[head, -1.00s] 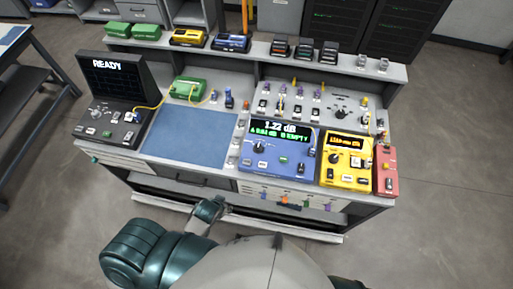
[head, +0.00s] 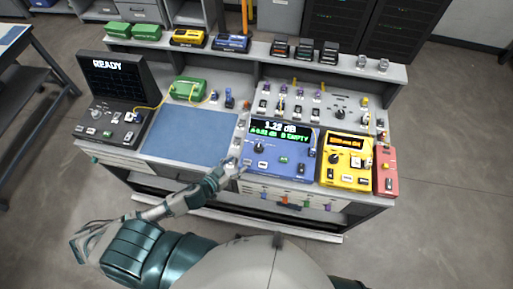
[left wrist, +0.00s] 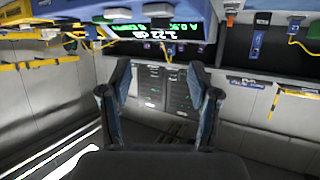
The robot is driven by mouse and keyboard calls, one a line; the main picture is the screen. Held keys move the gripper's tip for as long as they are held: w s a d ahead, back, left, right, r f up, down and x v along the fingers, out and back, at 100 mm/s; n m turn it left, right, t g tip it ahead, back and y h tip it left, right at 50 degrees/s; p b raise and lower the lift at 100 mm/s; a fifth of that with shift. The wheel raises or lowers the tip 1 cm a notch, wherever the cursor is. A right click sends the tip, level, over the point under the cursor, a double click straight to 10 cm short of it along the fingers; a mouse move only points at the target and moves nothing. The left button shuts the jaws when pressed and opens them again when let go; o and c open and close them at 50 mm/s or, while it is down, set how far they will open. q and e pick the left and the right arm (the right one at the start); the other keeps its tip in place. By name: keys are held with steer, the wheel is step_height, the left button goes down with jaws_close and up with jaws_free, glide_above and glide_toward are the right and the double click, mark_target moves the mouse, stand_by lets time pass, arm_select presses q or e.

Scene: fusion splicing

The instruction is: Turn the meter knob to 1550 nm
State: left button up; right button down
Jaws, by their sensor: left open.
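The blue meter (head: 275,170) stands on the bench, right of the blue mat, with a lit screen (head: 280,131) showing a dB reading. Its black knob (head: 259,147) is on the left of its face; the knob's setting is too small to read. My left gripper (head: 233,167) is at the meter's lower left, apart from the knob as far as I can tell. In the left wrist view my left gripper (left wrist: 160,75) is open, with nothing between its fingers. The meter's screen (left wrist: 165,38) shows upside down at the top there. My right gripper is out of view.
A yellow device (head: 346,177) with its own knob and a red device (head: 385,183) stand right of the meter. The blue mat (head: 190,135) is bare. A dark READY device (head: 110,125) is at the left. Small coloured items hang below the meter.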

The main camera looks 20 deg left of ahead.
mark_target(257, 148)
arm_select(q)
steer(key=x, duration=1.4)
steer(key=shift+w+f, duration=0.15)
steer(key=shift+f, duration=0.1)
steer(key=shift+p, duration=0.3)
steer(key=c, duration=1.2)
